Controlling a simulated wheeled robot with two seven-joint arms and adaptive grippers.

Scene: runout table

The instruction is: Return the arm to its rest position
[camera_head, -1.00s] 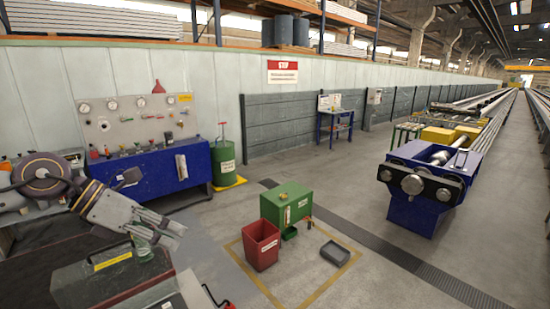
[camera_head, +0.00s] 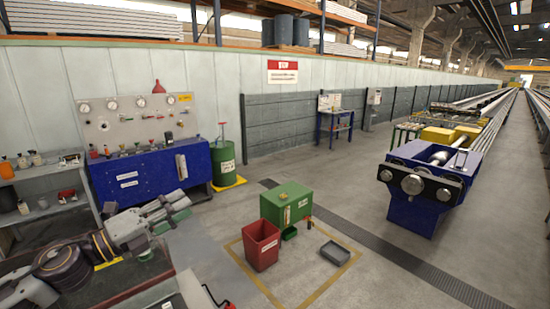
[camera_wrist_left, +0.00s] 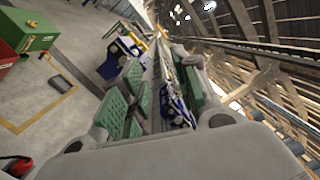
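My left arm (camera_head: 65,268) comes in from the lower left of the head view, low over the dark bench top. Its left gripper (camera_head: 180,205) points up and to the right, in front of the blue cabinet. In the left wrist view the two fingers with green pads stand apart, with a gap between them (camera_wrist_left: 160,85). The gap holds nothing; the distant runout table shows through it. My right gripper is in neither view.
A dark bench top (camera_head: 130,284) lies under the arm. A grey shelf (camera_head: 45,212) with bottles stands behind it, beside the blue cabinet (camera_head: 135,182). A red bin (camera_head: 262,245), green box (camera_head: 285,205) and grey tray (camera_head: 335,253) are on the floor. Open floor lies to the right.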

